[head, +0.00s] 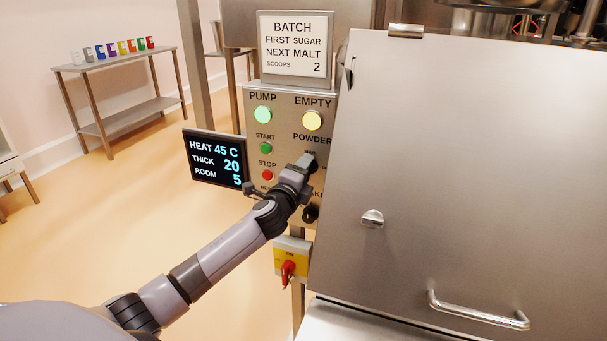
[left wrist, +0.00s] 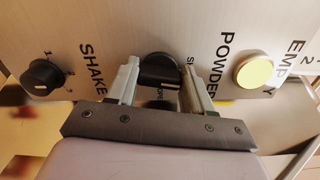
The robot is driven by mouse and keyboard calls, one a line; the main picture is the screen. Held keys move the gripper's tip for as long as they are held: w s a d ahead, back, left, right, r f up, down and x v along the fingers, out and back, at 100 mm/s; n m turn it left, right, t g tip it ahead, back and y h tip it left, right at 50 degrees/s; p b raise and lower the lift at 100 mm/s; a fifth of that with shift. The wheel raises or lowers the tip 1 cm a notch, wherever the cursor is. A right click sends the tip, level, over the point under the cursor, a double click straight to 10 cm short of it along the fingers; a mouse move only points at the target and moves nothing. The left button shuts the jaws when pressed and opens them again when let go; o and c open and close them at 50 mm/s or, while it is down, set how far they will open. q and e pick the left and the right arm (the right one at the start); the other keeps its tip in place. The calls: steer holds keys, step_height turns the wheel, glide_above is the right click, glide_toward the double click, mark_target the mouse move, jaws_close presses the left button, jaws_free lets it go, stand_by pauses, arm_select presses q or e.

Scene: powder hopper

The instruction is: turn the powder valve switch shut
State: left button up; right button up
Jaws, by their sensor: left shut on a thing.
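The powder valve switch (left wrist: 160,68) is a black knob on the steel control panel (head: 256,106), below the POWDER label. In the left wrist view it sits between the two fingers of my left gripper (left wrist: 161,80), which is shut on it. Small lettering beside the knob is partly covered, and I cannot tell which way the knob points. In the head view my left gripper (head: 306,163) reaches the panel and hides most of the switch. My right gripper is not in view.
The black SHAKE knob (left wrist: 41,76) is below the switch. The lit EMPTY lamp (head: 311,120) is above it. A heat display (head: 214,158) stands left, a red-handled yellow switch (head: 291,262) below. A large steel door (head: 450,170) fills the right side.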

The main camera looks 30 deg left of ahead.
arm_select(q)
steer(key=shift+n, duration=1)
steer(key=o, duration=1)
steer(key=shift+o, duration=0.2)
steer(key=v, duration=0.7)
steer(key=shift+s+f, duration=0.1)
